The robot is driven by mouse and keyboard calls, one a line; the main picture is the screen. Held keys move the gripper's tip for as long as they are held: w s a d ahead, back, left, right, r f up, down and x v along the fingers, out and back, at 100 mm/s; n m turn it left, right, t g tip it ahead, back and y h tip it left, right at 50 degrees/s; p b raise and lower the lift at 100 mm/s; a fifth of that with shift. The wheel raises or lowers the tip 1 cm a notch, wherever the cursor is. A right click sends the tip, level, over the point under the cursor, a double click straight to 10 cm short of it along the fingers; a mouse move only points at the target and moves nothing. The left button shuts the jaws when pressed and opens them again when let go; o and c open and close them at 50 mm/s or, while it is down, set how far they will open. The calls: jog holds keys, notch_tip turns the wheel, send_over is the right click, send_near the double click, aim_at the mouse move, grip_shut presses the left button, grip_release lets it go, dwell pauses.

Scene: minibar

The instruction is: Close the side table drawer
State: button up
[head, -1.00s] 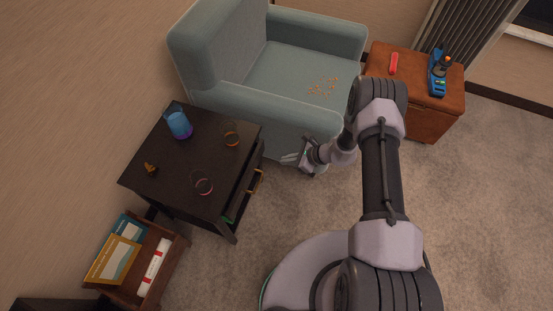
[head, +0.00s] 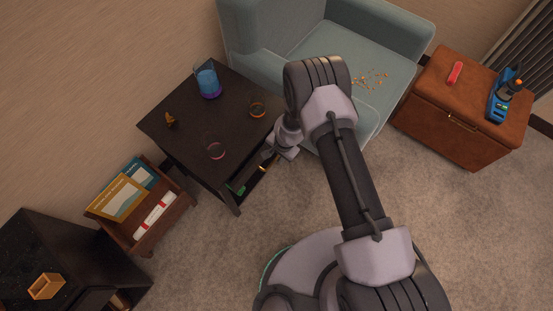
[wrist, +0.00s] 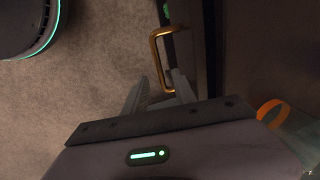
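The dark side table (head: 185,135) stands left of the armchair. Its drawer (head: 250,178) sticks out a little on the side facing me, with a green thing (head: 239,189) showing near its left end. A gold handle (head: 263,168) is on the drawer front; it also shows in the wrist view (wrist: 154,47). My gripper (head: 279,154) is at the drawer's right part, partly hidden by my arm. In the wrist view my gripper (wrist: 160,80) has its fingers apart, close to the handle's near end. I cannot tell whether they touch it.
The blue armchair (head: 385,105) stands close on the right. A book rack (head: 155,235) is at the left. Carpet (head: 215,265) in front is clear.

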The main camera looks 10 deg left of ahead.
jog(key=shift+w+a+f, duration=0.1)
jog(key=shift+a+f, duration=0.1)
jog(key=shift+f, duration=1)
grip_shut()
dwell(0.5)
